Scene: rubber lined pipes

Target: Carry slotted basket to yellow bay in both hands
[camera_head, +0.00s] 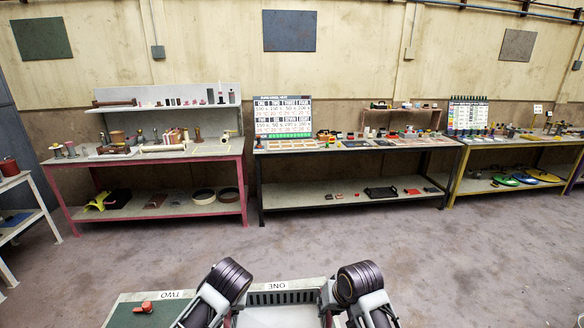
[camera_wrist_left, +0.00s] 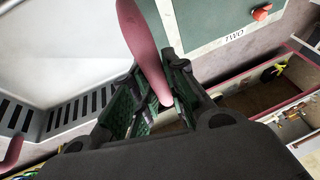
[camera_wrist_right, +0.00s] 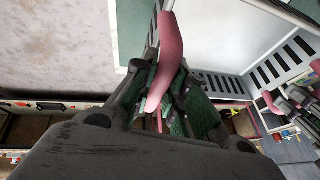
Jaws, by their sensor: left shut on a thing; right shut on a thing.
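The slotted basket is pale grey with dark slots in its walls and pink handles. Part of it shows between my arms at the bottom of the head view (camera_head: 280,316). Its slotted wall fills the left of the left wrist view (camera_wrist_left: 75,113) and the upper right of the right wrist view (camera_wrist_right: 222,84). My left gripper (camera_wrist_left: 160,105) is shut on one pink handle (camera_wrist_left: 143,45). My right gripper (camera_wrist_right: 165,105) is shut on the other pink handle (camera_wrist_right: 167,55). A yellow-framed bench (camera_head: 462,186) stands at the far right. I cannot tell whether the basket touches the surface below.
A surface with labels ONE (camera_head: 277,286) and TWO (camera_head: 171,295) and a red knob (camera_head: 146,306) lies below my arms. A pink-framed bench (camera_head: 243,180) and a black-framed bench (camera_head: 259,190) line the wall, loaded with parts. Open floor (camera_head: 330,240) lies between.

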